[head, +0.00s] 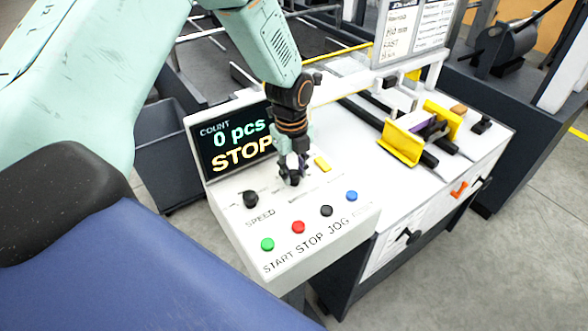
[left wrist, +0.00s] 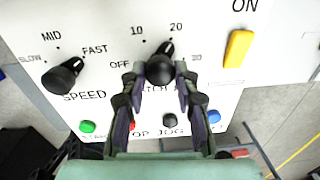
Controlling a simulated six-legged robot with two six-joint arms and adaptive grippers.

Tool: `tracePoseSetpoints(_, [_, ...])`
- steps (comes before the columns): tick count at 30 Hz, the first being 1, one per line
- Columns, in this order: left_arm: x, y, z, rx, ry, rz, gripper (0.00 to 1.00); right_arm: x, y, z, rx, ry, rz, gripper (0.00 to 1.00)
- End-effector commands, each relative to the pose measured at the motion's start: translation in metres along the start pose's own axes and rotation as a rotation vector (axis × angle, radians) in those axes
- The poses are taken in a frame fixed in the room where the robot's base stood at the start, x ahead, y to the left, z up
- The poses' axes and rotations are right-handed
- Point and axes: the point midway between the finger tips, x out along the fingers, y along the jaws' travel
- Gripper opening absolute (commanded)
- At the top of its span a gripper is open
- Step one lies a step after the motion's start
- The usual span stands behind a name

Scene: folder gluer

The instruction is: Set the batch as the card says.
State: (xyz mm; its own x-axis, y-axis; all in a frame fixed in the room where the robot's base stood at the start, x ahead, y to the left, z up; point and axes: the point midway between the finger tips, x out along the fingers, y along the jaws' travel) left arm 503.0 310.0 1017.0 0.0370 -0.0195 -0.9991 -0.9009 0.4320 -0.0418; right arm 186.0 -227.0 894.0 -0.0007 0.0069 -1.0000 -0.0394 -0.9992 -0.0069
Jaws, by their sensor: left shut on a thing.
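My left gripper (head: 291,178) is down on the control panel, its fingers shut around the black batch knob (left wrist: 159,69). The left wrist view shows that knob's pointer at about 20, on a scale with OFF, 10, 20 and 30. The black speed knob (left wrist: 62,76) points up and right, toward FAST; it also shows in the head view (head: 250,199). The display (head: 238,140) reads COUNT 0 pcs, STOP. The card (head: 407,30) stands at the back; 210 mm and FAST can be read, while other lines are too small or cut off. My right gripper is not in view.
Green (head: 267,244), red (head: 298,227), black (head: 326,211) and blue (head: 351,196) buttons line the panel's front. A yellow switch (left wrist: 238,48) marked ON sits right of the batch knob. Yellow guides (head: 402,145) stand on the machine farther right.

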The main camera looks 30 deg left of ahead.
Motion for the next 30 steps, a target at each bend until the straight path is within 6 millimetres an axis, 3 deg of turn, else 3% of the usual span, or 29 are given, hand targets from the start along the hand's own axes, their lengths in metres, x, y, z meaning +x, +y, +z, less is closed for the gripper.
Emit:
tracePoseSetpoints(4, [-0.004,-0.004,0.003,0.0,-0.008,-0.012,0.0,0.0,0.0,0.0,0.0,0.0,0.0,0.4])
tracePoseSetpoints(5, [-0.004,-0.005,0.003,0.0,-0.008,-0.012,0.33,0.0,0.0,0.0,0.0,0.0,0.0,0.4])
tracePoseSetpoints(12, [-0.002,-0.003,0.002,-0.001,-0.005,-0.007,0.53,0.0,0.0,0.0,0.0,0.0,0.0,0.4])
tracePoseSetpoints(23, [-0.006,-0.002,0.001,-0.001,-0.002,-0.004,0.53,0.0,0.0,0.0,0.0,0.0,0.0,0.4])
tracePoseSetpoints(30, [-0.046,-0.002,0.001,-0.001,-0.004,-0.008,0.53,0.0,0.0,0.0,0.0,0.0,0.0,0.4])
